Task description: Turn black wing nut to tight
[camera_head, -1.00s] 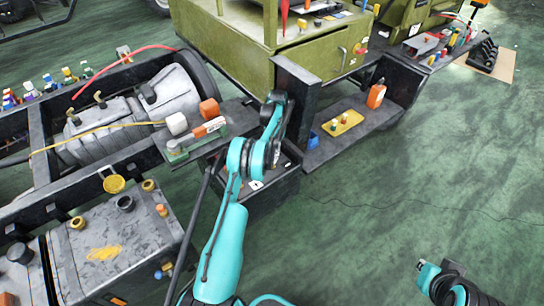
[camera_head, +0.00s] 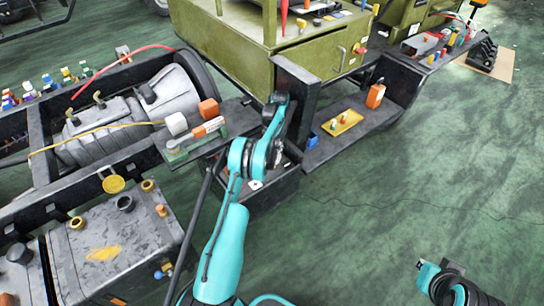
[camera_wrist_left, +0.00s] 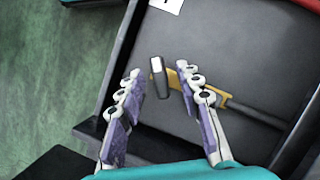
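I cannot make out a black wing nut for certain in either view. In the left wrist view my left gripper (camera_wrist_left: 166,118) is open and empty, its two purple-padded fingers spread apart. Below and between the fingers, a hammer-like tool (camera_wrist_left: 158,78) with a grey head and a yellow and black handle lies in a dark tray (camera_wrist_left: 250,60). In the head view my left arm reaches over a black open box (camera_head: 262,200) beside the green cabinet, and its gripper is hidden by the arm. Only part of my right arm shows at the lower right, without its gripper.
A tank (camera_head: 110,245) with several caps stands at the lower left. A grey gearbox (camera_head: 110,130) sits in the chassis frame. A shelf with a yellow tray (camera_head: 335,131) and an orange bottle (camera_head: 376,96) is right of the box. The green floor at right is open.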

